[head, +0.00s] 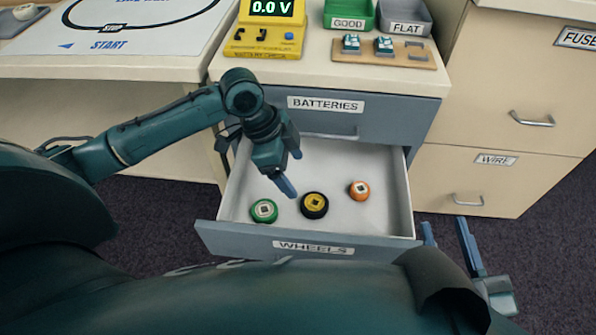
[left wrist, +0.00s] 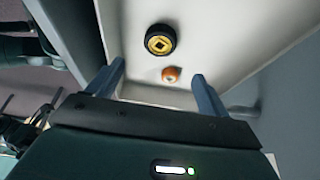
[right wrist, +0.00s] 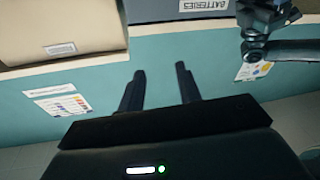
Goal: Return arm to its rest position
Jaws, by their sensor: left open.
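My left gripper (head: 292,172) hangs over the open WHEELS drawer (head: 232,240) in the head view, its fingers apart. The left wrist view shows nothing between its fingers (left wrist: 157,76). Inside the drawer are a green wheel (head: 264,210), a black wheel with a yellow hub (head: 314,205) and an orange wheel (head: 359,190). The left wrist view shows the black and yellow wheel (left wrist: 160,40) and the orange wheel (left wrist: 172,74). My right gripper (head: 445,228) is at the lower right of the head view, right of the drawer. Its fingers are apart and empty in the right wrist view (right wrist: 160,72).
The BATTERIES drawer (head: 385,125) above is shut. On the cabinet top are a yellow meter (head: 265,48) reading 0.0 V, GOOD (head: 348,24) and FLAT (head: 406,30) bins, and a wooden board (head: 415,55) bearing batteries. A WIRE drawer (head: 500,180) stands shut at right.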

